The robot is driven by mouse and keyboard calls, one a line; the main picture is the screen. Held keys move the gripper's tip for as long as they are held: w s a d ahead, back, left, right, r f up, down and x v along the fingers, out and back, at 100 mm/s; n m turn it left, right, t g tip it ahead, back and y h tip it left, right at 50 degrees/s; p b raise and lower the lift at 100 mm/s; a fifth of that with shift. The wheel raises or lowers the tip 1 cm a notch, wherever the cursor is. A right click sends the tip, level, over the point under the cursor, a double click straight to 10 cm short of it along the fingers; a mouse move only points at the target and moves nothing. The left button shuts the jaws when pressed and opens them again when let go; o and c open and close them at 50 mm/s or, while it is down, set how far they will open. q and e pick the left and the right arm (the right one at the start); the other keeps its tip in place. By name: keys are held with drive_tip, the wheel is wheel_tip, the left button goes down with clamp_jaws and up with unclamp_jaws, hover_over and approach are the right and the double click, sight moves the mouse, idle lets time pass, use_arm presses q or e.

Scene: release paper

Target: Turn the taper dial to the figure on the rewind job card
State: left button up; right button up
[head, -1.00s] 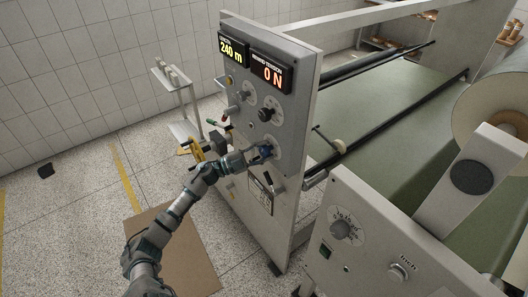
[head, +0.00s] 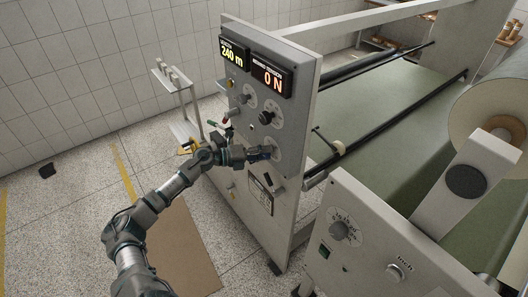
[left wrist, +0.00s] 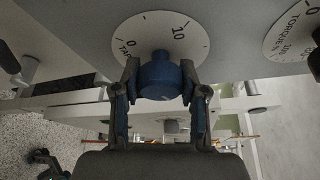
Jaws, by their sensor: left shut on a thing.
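My left gripper (head: 268,154) is at the lower part of the upright grey panel (head: 250,110). In the left wrist view my left gripper (left wrist: 160,85) is shut on the blue knob (left wrist: 160,76) of the taper dial, one finger on each side. My right gripper is not in view.
Displays above read 240 m (head: 233,52) and 0 N (head: 272,78). A black knob (head: 266,117) is above my gripper. A torque dial (left wrist: 295,35) is beside the taper dial. A nearer cabinet (head: 365,235) stands at right; open floor is at left.

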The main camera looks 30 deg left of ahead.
use_arm(q)
drive_tip(key=shift+f+m+y+p, duration=0.15)
drive_tip(key=shift+m+y+p, duration=0.35)
drive_tip(key=shift+m, duration=0.4)
drive_tip(key=shift+s+f+m+g, duration=0.1)
drive_tip(key=shift+f+m+g, duration=0.1)
drive_tip(key=shift+m+g, duration=0.15)
drive_tip(key=o, duration=1.1)
drive_tip(key=shift+o, duration=0.2)
drive_tip(key=shift+a+r, duration=0.1)
drive_tip(key=shift+r, duration=0.05)
drive_tip(key=v, duration=1.1)
drive_tip(key=shift+s+a, duration=0.2)
drive_tip(key=shift+s, duration=0.1)
